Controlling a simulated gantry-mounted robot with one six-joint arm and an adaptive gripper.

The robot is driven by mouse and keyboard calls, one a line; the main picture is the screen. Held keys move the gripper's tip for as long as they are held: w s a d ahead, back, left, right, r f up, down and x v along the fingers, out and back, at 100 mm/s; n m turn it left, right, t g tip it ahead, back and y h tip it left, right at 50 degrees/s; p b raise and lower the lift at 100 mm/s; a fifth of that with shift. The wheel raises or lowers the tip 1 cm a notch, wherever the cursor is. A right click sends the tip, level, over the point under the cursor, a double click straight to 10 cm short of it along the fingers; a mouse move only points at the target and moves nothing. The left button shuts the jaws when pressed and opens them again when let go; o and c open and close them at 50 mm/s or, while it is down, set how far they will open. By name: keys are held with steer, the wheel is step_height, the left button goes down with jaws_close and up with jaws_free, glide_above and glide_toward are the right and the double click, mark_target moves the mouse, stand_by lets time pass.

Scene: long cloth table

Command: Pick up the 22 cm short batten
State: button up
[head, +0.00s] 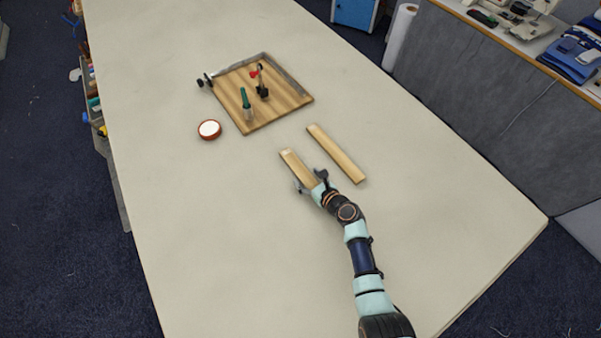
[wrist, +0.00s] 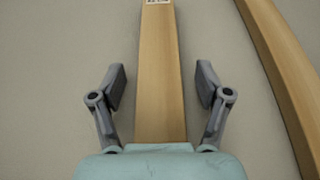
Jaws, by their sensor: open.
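Two pale wooden battens lie on the cloth table. The nearer, left batten (head: 293,164) looks shorter and has a small printed label at its far end; it also shows in the wrist view (wrist: 158,70). The other batten (head: 336,153) lies to its right, roughly parallel, and looks longer; it also shows in the wrist view (wrist: 284,70). My gripper (head: 312,180) is at the near part of the left batten. In the wrist view my open gripper (wrist: 160,88) has one finger on each side of that batten, with gaps on both sides. The batten's near end is hidden by my gripper.
A wooden board (head: 285,103) with a metal edge lies further back, holding a green-handled tool (head: 246,103) and a dark, red-marked tool (head: 261,82). A round red-rimmed tin or roll (head: 209,130) lies left of it. The table (head: 200,240) is clear at front left.

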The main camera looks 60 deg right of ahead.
steer(key=shift+w+f, duration=0.1)
steer(key=shift+w, duration=0.05)
steer(key=shift+c, duration=0.2)
steer(key=c, duration=1.3)
steer(key=shift+o, duration=0.2)
step_height(320, 180, up, 20)
steer(key=p, duration=0.7)
steer(key=shift+p, duration=0.4)
